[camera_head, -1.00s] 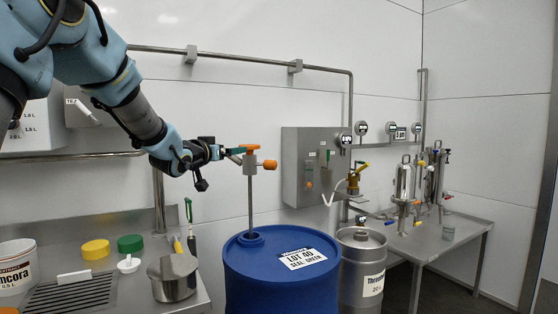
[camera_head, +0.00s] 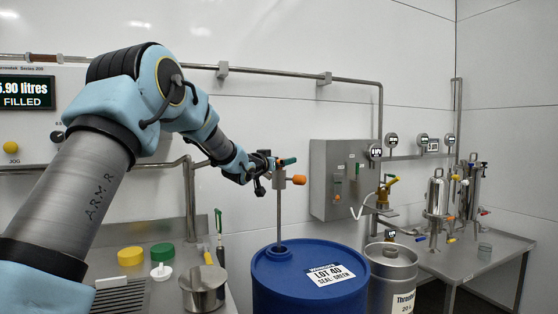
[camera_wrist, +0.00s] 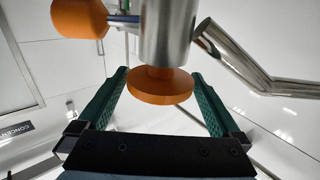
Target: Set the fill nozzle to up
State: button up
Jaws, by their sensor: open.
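A steel lance (camera_head: 280,212) stands upright in the opening of the blue drum (camera_head: 300,285). Its head has an orange side knob (camera_head: 299,180) and an orange disc (camera_wrist: 160,86), seen close in the wrist view. My gripper (camera_head: 288,161) is at the lance's head. In the wrist view its two green fingers (camera_wrist: 161,100) are apart, one on each side of the disc; contact cannot be told. Which part is the fill nozzle is not clear from these views. A filling machine with a display reading "5.90 litres FILLED" (camera_head: 25,95) stands at the left, partly hidden by my arm.
A wall pipe (camera_head: 300,74) runs behind my arm. A grey control box (camera_head: 340,180) is on the wall to the right. A steel keg (camera_head: 388,270) stands beside the drum. A steel pot (camera_head: 203,290) and yellow and green lids (camera_head: 162,252) are on the left bench.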

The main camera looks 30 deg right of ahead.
grip_shut()
dwell(0.8)
